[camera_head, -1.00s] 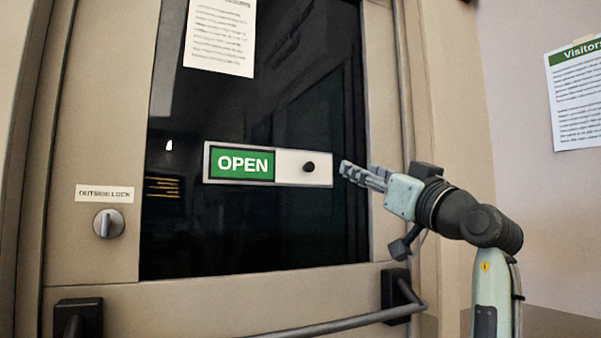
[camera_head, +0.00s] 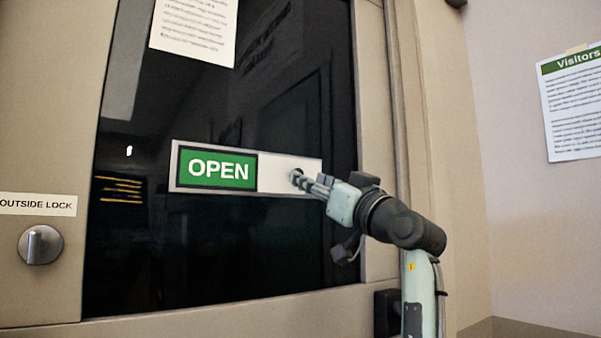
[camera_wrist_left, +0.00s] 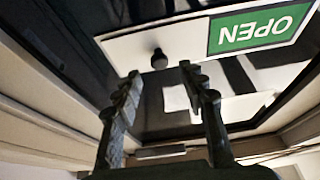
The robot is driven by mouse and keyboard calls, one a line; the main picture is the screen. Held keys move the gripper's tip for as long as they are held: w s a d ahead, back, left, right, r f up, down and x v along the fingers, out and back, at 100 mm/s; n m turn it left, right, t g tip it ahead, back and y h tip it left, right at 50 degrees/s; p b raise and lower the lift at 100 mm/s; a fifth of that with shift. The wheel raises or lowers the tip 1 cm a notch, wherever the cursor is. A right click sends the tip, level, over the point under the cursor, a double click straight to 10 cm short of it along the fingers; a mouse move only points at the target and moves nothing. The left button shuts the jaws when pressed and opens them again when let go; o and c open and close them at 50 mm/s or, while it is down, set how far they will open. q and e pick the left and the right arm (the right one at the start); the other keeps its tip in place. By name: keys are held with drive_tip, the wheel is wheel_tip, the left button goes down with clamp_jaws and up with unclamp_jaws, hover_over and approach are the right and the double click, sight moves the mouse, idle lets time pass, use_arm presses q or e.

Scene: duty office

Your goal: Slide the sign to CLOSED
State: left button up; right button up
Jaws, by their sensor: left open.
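The sliding sign (camera_head: 275,172) is on the dark door glass, with its green panel at left reading OPEN and a white blank part at right. A dark round knob (camera_wrist_left: 159,59) sticks out of the white part; in the head view the fingertips largely cover it. My left gripper (camera_head: 298,178) is at the right part of the sign, by the knob. In the left wrist view its two fingers (camera_wrist_left: 160,70) are apart, with the knob just beyond the gap between the tips. The sign appears upside down there. My right gripper is not in view.
A lock knob (camera_head: 41,245) labelled OUTSIDE LOCK is at the left of the door. A paper notice (camera_head: 195,28) hangs on the glass above the sign. A Visitors sheet (camera_head: 572,105) is on the right wall. A dark bar mount (camera_head: 386,312) is low on the door.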

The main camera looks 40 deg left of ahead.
use_arm(q)
drive_tip(key=shift+p+x, duration=0.4)
drive_tip(key=shift+x, duration=1.85)
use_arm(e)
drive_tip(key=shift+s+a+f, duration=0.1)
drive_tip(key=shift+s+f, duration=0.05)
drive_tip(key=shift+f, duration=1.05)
use_arm(q)
drive_tip(key=shift+f, duration=0.1)
drive_tip(key=shift+c, duration=0.6)
clamp_jaws()
